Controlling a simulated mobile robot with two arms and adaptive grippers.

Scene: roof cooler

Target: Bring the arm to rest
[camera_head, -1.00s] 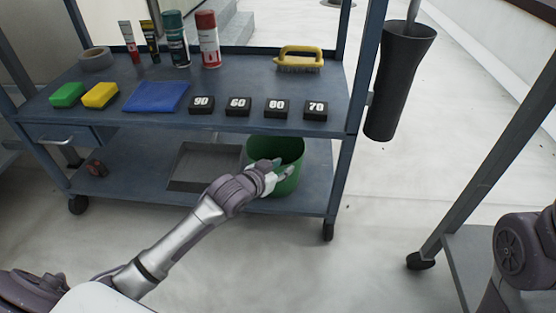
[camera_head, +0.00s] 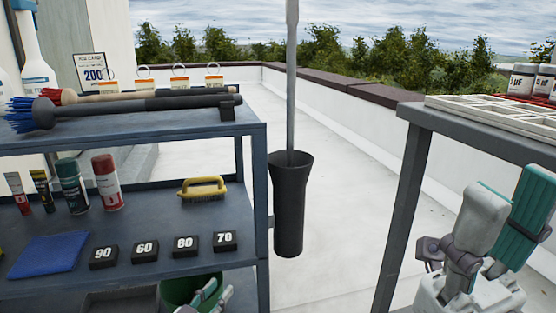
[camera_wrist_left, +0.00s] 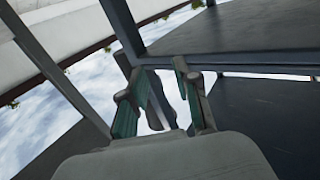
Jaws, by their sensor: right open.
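My left gripper (camera_head: 212,294) shows at the bottom of the head view, in front of a green bucket (camera_head: 178,288) on the cart's lower level. In the left wrist view its two teal-padded fingers (camera_wrist_left: 160,105) stand apart with nothing between them. Most of my left arm is out of the head view. My right gripper (camera_head: 510,192) is at the lower right, its fingers pointing up and spread, with nothing seen between them. It is in front of the right-hand table.
A blue cart (camera_head: 200,215) at left holds cans, a brush (camera_head: 202,189), a blue cloth (camera_head: 48,255) and numbered blocks. Brushes lie on its top shelf. A black holder (camera_head: 290,205) hangs beside it. A table (camera_head: 480,134) with a white rack stands right. Floor between is clear.

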